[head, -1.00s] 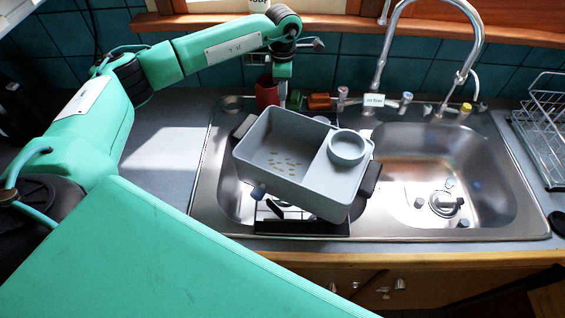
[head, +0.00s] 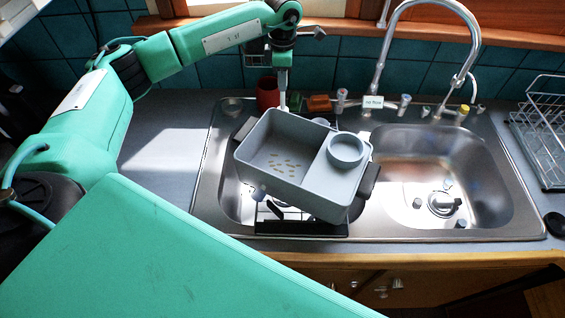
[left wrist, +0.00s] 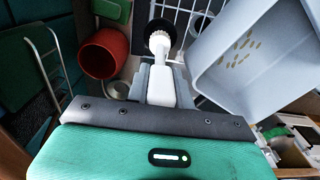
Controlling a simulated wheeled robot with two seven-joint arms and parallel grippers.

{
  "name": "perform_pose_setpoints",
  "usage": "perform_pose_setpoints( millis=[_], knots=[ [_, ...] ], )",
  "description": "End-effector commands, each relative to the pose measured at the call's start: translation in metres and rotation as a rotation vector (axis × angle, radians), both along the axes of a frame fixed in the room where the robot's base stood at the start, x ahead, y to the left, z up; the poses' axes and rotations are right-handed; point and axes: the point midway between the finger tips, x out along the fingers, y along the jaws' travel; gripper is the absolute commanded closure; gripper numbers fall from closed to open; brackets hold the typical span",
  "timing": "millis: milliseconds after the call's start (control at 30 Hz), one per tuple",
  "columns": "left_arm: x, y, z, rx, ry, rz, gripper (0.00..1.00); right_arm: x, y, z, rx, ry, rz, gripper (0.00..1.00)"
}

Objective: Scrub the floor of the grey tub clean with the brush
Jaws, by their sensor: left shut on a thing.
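The grey tub (head: 262,136) sits at an angle over the left sink basin. Several small yellow-brown specks (head: 283,163) lie on its floor. They also show in the left wrist view (left wrist: 238,52). My left gripper (head: 283,92) points down just behind the tub's far wall. It is shut on the white brush (left wrist: 160,85), whose round bristle head (left wrist: 158,42) faces away from the wrist in the left wrist view. In that view the brush is beside the tub (left wrist: 232,85), outside its wall. The right gripper is not in view.
A round grey cup (head: 346,149) sits on the tub's right ledge. A red pot (head: 267,92) stands close behind the gripper. The tall tap (head: 378,70) rises behind the sink. The right basin (head: 420,175) is mostly clear. A wire rack (head: 540,130) stands far right.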

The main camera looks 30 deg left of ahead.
Motion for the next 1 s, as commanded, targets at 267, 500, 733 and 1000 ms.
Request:
perform_pose_setpoints(
  millis=[267,500,733,1000],
  knots=[
    [0.000,0.000,0.017,0.000,0.001,0.000,1.00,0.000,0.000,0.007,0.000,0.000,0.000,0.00],
    [0.000,0.000,0.017,0.000,0.001,0.000,1.00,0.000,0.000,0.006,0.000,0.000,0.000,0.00],
    [0.002,0.000,0.044,0.000,-0.004,0.002,1.00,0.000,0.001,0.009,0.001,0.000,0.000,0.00],
    [0.003,0.000,0.109,0.000,-0.004,0.003,1.00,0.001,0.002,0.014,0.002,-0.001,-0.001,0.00]
  ],
)
